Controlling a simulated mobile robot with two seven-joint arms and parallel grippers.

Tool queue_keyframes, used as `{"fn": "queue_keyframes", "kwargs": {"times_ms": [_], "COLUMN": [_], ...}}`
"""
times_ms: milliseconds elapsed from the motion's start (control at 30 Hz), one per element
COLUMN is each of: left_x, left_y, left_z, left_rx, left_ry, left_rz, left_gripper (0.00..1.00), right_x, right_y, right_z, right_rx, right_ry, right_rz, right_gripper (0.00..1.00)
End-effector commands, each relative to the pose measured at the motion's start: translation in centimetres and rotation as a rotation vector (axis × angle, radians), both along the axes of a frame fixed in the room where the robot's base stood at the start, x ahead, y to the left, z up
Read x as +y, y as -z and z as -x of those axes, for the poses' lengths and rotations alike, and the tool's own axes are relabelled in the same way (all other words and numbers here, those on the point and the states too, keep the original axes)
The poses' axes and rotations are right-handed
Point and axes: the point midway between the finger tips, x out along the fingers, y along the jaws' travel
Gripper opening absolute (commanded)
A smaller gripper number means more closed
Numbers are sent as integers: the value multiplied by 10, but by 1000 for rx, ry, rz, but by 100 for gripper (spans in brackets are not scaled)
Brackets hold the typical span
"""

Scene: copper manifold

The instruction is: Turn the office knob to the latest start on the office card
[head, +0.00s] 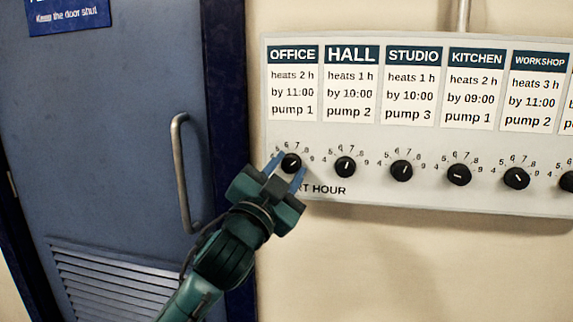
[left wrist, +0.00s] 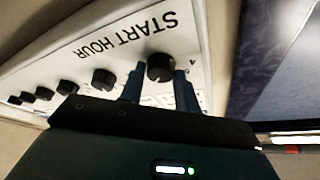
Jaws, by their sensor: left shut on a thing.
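The office knob (head: 291,163) is a black round knob with a white pointer line, at the left end of the panel's knob row. Its scale runs from 5 to 9, partly covered by my gripper. The office card (head: 292,84) above it reads "heats 2 h, by 11:00, pump 1". My left gripper (head: 286,172) has its blue fingers on either side of the office knob and is shut on it. The knob also shows between the fingers in the left wrist view (left wrist: 160,67). The exact pointer direction is too small to tell. My right gripper is not in view.
The white panel (head: 400,203) carries more cards and knobs to the right: hall (head: 345,167), studio (head: 401,170), kitchen (head: 459,175) and workshop (head: 516,178). A blue door (head: 100,130) with a metal handle (head: 180,170) stands left. The wall below the panel is clear.

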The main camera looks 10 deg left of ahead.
Motion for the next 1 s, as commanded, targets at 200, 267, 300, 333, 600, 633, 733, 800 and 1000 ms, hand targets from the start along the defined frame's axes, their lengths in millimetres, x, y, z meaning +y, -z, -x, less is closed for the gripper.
{"fn": "queue_keyframes", "kwargs": {"times_ms": [200, 267, 300, 333, 600, 633, 733, 800, 1000], "left_x": [1, 1, 1, 1, 2, 2, 2, 1, 1], "left_y": [-6, -7, -7, -7, -5, -5, -4, -3, -2], "left_z": [0, 0, 0, 0, 0, 0, 0, 0, 0], "left_rx": [6, 6, 6, 7, 6, 5, 4, 4, 3], "left_ry": [-1, 0, 0, 1, 1, 1, 1, 1, 1], "left_rz": [-149, -192, -220, -239, -386, -397, -428, -441, -455], "left_gripper": [9, 9, 9, 9, 9, 9, 9, 9, 9], "right_x": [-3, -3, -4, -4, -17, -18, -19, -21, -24], "right_y": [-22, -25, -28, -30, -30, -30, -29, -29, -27], "right_z": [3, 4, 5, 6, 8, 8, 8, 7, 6], "right_rx": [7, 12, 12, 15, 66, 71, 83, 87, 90], "right_ry": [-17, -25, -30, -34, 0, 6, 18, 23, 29], "right_rz": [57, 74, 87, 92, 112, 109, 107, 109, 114], "right_gripper": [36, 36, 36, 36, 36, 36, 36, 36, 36]}}
